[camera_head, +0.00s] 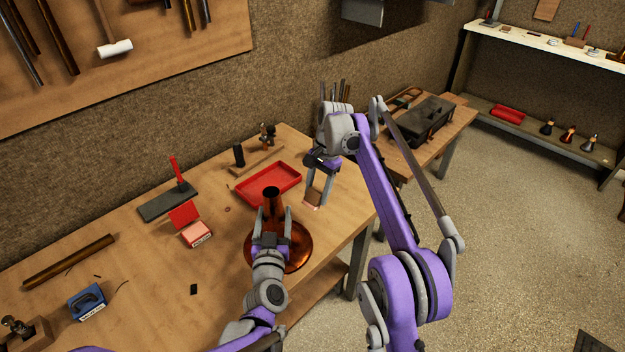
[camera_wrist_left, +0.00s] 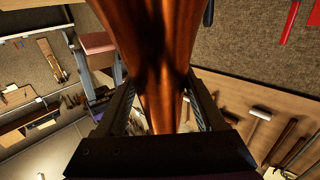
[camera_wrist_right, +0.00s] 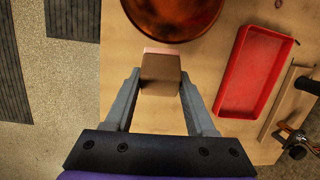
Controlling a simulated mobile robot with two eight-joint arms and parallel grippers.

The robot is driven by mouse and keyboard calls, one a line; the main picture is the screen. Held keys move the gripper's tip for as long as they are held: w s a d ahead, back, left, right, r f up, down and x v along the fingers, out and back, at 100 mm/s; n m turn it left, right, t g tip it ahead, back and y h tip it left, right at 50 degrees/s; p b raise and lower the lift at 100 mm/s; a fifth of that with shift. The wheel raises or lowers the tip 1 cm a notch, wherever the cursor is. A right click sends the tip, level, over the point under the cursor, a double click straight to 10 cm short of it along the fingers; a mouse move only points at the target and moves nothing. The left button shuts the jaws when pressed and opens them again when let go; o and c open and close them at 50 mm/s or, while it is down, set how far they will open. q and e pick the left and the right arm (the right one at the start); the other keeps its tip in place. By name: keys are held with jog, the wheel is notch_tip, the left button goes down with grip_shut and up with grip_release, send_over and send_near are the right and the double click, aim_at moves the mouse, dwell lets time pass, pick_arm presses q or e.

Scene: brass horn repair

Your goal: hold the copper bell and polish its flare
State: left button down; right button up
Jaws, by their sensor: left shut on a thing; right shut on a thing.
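The copper bell (camera_head: 297,243) stands on the workbench with its wide flare down and its narrow neck up. My left gripper (camera_head: 272,212) is shut on the bell's neck; the copper throat fills the left wrist view (camera_wrist_left: 160,60) between the fingers. My right gripper (camera_head: 318,190) is shut on a small tan block with a pinkish face (camera_head: 313,199). It holds the block above the bench, to the right of the bell and apart from it. In the right wrist view the block (camera_wrist_right: 161,72) sits between the fingertips, just below the flare's edge (camera_wrist_right: 172,18).
A red tray (camera_head: 268,185) lies behind the bell. A blue item (camera_head: 87,301) and a brown rod (camera_head: 70,262) lie farther left. The bench's right edge is close to the bell.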

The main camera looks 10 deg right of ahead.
aim_at(306, 204)
jog(key=shift+s+d+f+m, duration=0.1)
jog(key=shift+f+m, duration=0.3)
jog(key=shift+f, duration=0.45)
jog(key=shift+s+a+f, duration=0.25)
jog(key=shift+a+f, duration=0.2)
jog(key=shift+f, duration=0.2)
jog(key=shift+s+a+f, duration=0.25)
jog(key=shift+a+f, duration=0.15)
jog(key=shift+f, duration=0.2)
jog(key=shift+s+a+f, duration=0.25)
jog(key=shift+a+f, duration=0.2)
jog(key=shift+f, duration=0.2)
jog(key=shift+s+a+f, duration=0.2)
jog(key=shift+a+f, duration=0.15)
jog(key=shift+f, duration=0.2)
jog(key=shift+w, duration=0.1)
jog(key=shift+w+a, duration=0.2)
jog(key=shift+w, duration=0.05)
jog(key=shift+w+a, duration=0.15)
jog(key=shift+w, duration=0.05)
dwell(0.3)
jog(key=shift+w+a, duration=0.1)
jog(key=shift+w, duration=0.05)
